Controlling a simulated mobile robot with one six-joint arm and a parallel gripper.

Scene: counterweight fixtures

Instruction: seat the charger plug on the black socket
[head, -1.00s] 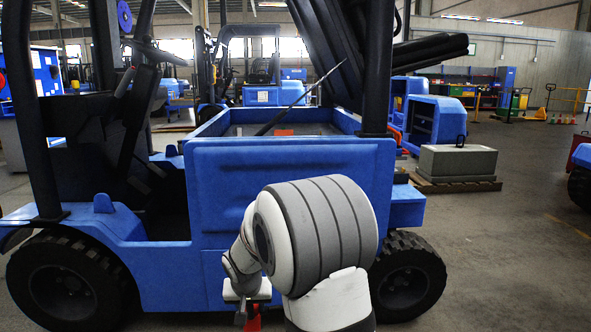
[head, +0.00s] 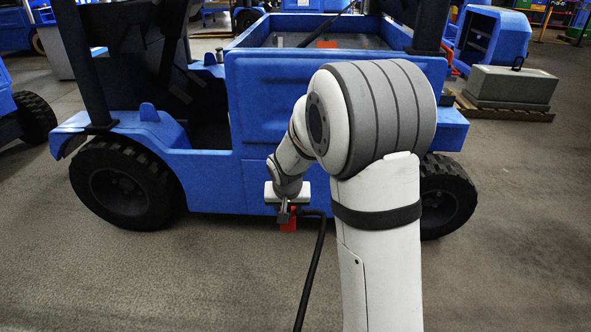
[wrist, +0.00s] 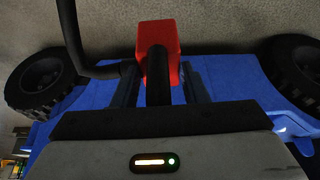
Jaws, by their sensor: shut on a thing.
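The charger plug is a red block (head: 288,222) with a black cable, held low in front of the blue forklift's side in the head view. It also shows at the top of the wrist view (wrist: 173,66). My gripper (head: 284,211) is shut on the plug, with its fingers on either side of the plug's black part in the wrist view (wrist: 160,88). I cannot pick out the black socket in either view. My arm may hide part of the forklift's side.
The blue forklift (head: 270,105) stands close ahead, with black tyres (head: 122,187) at its lower corners. The black cable (head: 313,270) hangs from the plug towards the bottom edge. A grey block (head: 511,86) sits on a pallet at the right. Open floor (head: 530,240) lies at the right.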

